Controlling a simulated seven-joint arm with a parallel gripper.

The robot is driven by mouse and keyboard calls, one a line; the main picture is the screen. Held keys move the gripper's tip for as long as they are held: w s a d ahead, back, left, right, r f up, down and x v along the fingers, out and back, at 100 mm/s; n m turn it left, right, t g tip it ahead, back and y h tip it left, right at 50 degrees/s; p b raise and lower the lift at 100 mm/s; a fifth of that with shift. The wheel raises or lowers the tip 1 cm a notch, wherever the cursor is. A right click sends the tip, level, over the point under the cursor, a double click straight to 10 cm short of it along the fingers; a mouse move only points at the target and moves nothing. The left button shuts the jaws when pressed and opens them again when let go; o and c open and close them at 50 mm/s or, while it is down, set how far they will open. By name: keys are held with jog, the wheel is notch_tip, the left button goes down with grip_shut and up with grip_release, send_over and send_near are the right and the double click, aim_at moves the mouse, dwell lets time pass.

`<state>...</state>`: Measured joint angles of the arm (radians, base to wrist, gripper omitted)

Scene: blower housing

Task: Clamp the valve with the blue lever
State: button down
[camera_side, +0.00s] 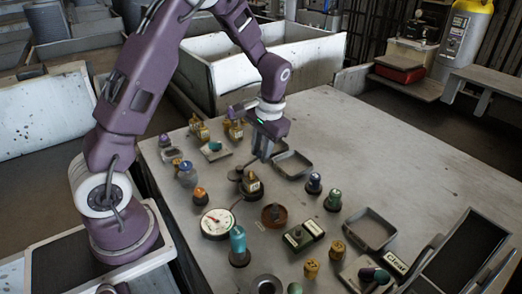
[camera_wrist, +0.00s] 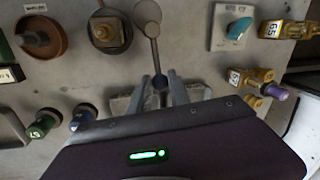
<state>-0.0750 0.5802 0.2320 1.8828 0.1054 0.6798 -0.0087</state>
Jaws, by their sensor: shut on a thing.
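My gripper (camera_side: 262,153) points down over the table; in the wrist view its two fingers (camera_wrist: 160,93) are closed around the dark bluish end of a thin stem. The stem leads to a grey round head (camera_wrist: 147,14); whether this is the valve's lever I cannot tell. A teal lever-like piece (camera_wrist: 238,28) sits on a pale plate, apart from the fingers; it also shows in the side view (camera_side: 215,146). No other lever is clearly blue.
A blue knob (camera_wrist: 80,120) and a green knob (camera_wrist: 43,124) stand near the gripper's left in the wrist view. A round gauge (camera_side: 217,223), a teal-topped part (camera_side: 238,243) and an empty grey tray (camera_side: 370,229) stand on the table (camera_side: 430,165). Its right side is mostly clear.

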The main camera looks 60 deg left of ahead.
jog(key=shift+a, duration=0.1)
jog(key=n, duration=0.1)
jog(key=a+n, duration=0.1)
jog(key=n, duration=0.1)
jog(key=a+n, duration=0.1)
jog(key=shift+s+a+g, duration=0.2)
jog(key=shift+s+g, duration=0.1)
jog(key=shift+g, duration=0.1)
jog(key=a+n, duration=0.1)
jog(key=n, duration=0.1)
jog(key=s+n, duration=0.1)
jog(key=n, duration=0.1)
jog(key=shift+a+g+h, duration=0.3)
jog(key=shift+a+h, duration=0.1)
jog(key=n, duration=0.1)
jog(key=s+a+n, duration=0.1)
jog(key=n, duration=0.1)
jog(key=s+n, duration=0.1)
jog(key=shift+s+a+h, duration=0.15)
jog(key=shift+a+h, duration=0.15)
jog(key=shift+h, duration=0.1)
jog(key=shift+s+a+n+h, duration=0.15)
jog(key=shift+s+n, duration=0.4)
jog(key=shift+n, duration=0.45)
jog(key=shift+s+a+n+h, duration=0.15)
jog(key=shift+s+n, duration=0.35)
jog(key=shift+n, duration=0.5)
jog(key=c, duration=1.2)
grip_release()
jog(key=shift+r, duration=0.1)
